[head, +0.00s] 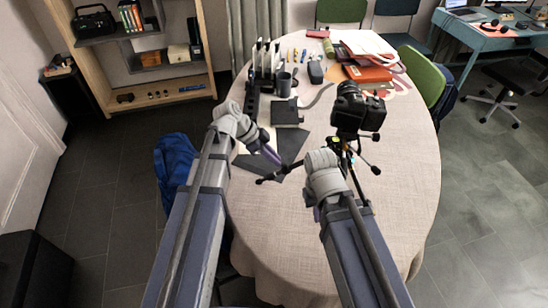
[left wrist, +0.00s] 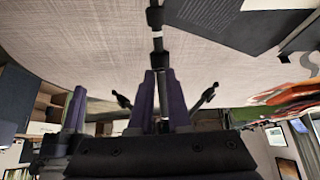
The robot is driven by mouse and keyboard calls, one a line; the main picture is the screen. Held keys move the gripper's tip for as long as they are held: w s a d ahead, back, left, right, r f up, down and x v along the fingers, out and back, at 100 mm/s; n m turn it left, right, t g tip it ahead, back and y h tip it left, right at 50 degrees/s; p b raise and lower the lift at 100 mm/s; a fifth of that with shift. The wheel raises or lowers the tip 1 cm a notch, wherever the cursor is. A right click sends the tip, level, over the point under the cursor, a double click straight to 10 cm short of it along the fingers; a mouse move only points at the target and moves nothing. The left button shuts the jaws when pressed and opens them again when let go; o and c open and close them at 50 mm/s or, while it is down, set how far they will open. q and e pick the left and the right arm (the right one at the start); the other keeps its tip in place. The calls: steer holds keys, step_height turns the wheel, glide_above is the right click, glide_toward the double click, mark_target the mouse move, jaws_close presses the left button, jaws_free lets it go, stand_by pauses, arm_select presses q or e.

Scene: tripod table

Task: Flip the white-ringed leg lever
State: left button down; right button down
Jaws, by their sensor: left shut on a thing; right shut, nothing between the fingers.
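The black tripod (head: 346,157) stands on the table with a camera on top. In the left wrist view, one black tripod leg (left wrist: 156,17) runs down from the top edge, with a white ring (left wrist: 157,34) on it. A black joint (left wrist: 158,45) sits just past the ring, toward my fingers. My left gripper (head: 274,158) has its purple fingers (left wrist: 159,72) close together on this leg beside the joint; the lever itself cannot be made out. My right gripper (head: 317,213) is shut and empty in front of the tripod, mostly hidden by its wrist.
The black camera (head: 357,108) tops the tripod. Dark flat sheets (head: 287,148) lie under and behind the leg. Red and orange items (head: 368,74) lie at the back right. The table's front (head: 270,235) is clear.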

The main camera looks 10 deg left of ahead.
arm_select(q)
steer(key=shift+d+r, duration=0.25)
steer(key=shift+d, duration=0.15)
stand_by(0.4)
steer(key=c, duration=1.5)
jaws_free()
steer(key=shift+c, duration=0.2)
steer(key=shift+o, duration=1.1)
steer(key=shift+a+r+p, duration=0.1)
steer(key=shift+p, duration=0.2)
steer(key=p+v, duration=0.4)
steer(key=v, duration=0.1)
steer(key=shift+a+r+p, duration=0.3)
steer(key=shift+p, duration=0.1)
